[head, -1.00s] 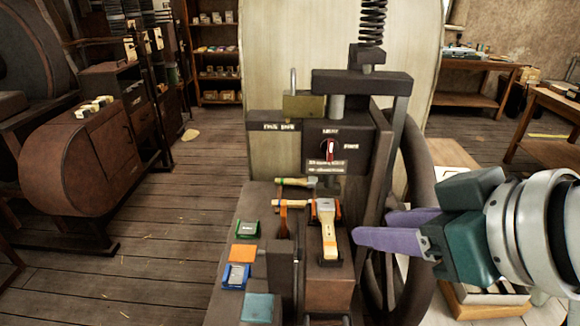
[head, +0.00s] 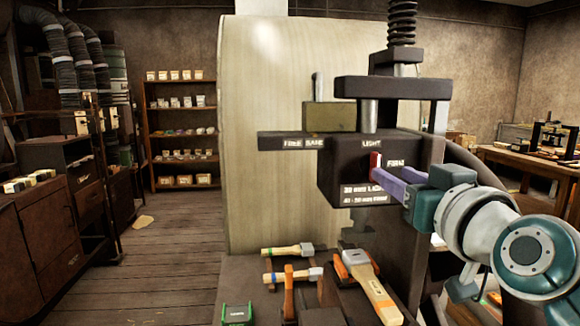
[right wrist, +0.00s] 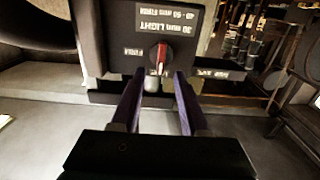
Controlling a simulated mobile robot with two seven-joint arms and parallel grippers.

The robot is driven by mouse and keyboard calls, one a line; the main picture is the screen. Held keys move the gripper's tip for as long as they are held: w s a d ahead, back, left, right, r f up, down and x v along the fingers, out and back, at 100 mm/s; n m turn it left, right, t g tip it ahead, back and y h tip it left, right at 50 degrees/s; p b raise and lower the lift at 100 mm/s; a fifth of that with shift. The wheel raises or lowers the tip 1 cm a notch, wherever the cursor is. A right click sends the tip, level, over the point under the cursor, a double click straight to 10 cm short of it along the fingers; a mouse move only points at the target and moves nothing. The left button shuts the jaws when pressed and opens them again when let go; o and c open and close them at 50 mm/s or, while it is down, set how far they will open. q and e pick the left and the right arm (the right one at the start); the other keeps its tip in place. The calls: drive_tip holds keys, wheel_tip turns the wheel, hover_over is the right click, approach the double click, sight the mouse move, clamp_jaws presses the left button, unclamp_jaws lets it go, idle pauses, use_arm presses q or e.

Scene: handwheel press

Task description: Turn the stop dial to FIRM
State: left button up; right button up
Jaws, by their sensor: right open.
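The stop dial (head: 375,162) is on the dark press head (head: 340,180), with LIGHT printed above it and FIRM to its right. Its red-and-white pointer stands about upright, toward LIGHT. In the upside-down right wrist view, the dial (right wrist: 160,57) is a dark round knob with a red bar, and FIRM is at its left. My right gripper (head: 391,176) is open, its purple fingers at the dial's front and partly covering it. In the wrist view the gripper (right wrist: 158,78) has a finger either side of the dial's line; I cannot tell whether they touch it. My left gripper is out of view.
Hammers and mallets (head: 372,285) lie on the press bed below. A brass-coloured block (head: 330,117) sits on the bar left of the press head. The handwheel (head: 465,165) is behind my right arm. Shelves (head: 180,130) stand at the back left.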

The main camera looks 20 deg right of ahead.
drive_tip(key=x, duration=0.4)
drive_tip(key=shift+w, duration=0.4)
clamp_jaws()
